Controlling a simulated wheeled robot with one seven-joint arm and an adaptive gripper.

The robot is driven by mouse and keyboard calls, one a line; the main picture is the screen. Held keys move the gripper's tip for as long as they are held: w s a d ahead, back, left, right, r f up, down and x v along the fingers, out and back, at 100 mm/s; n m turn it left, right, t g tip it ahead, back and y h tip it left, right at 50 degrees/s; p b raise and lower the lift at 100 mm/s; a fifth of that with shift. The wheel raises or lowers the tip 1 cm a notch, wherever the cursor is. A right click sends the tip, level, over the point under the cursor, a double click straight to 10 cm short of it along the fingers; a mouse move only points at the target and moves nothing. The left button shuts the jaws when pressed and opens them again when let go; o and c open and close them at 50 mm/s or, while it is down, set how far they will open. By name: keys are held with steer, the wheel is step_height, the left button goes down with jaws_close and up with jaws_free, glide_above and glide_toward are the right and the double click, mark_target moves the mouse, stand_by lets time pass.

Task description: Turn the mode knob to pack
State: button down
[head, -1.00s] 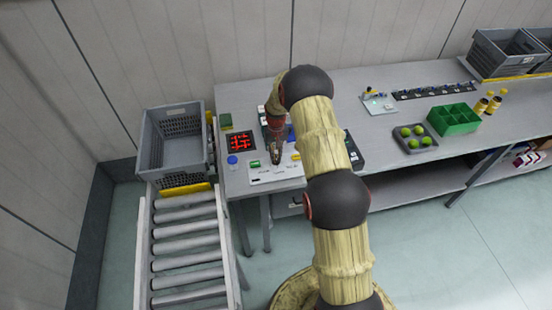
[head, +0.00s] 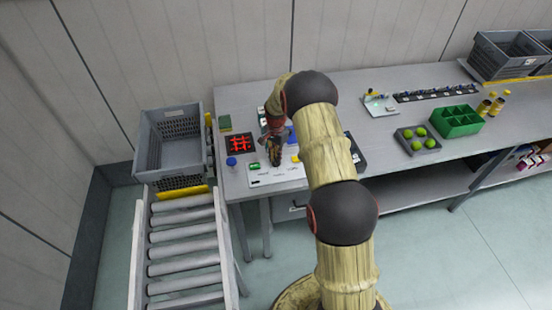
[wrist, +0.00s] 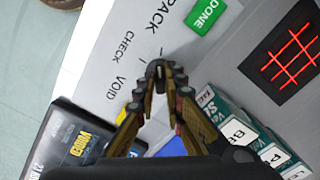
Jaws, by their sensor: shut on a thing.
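The white control panel (head: 262,181) lies on the bench's left end. In the wrist view the panel (wrist: 90,60) shows the printed words VOID, CHECK and PACK around the knob. My gripper (wrist: 158,78) points down at the panel with its fingertips closed on the mode knob. The dark knob is almost wholly hidden between the fingertips, so I cannot tell which word it points to. In the head view my gripper (head: 275,160) stands over the panel, and the knob is hidden there.
A green DONE button (wrist: 206,15) and a red-lit grid (wrist: 288,62) are near the gripper. Several labelled boxes (wrist: 235,128) and a dark case (wrist: 75,140) are close by. A grey crate (head: 168,145) stands left, behind a roller conveyor (head: 185,245).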

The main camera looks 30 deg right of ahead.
steer(key=shift+w+m, duration=0.1)
steer(key=shift+m, duration=0.5)
steer(key=shift+r, duration=0.1)
steer(key=c, duration=1.9)
jaws_free()
step_height(320, 180, up, 12)
steer(key=shift+f, duration=0.1)
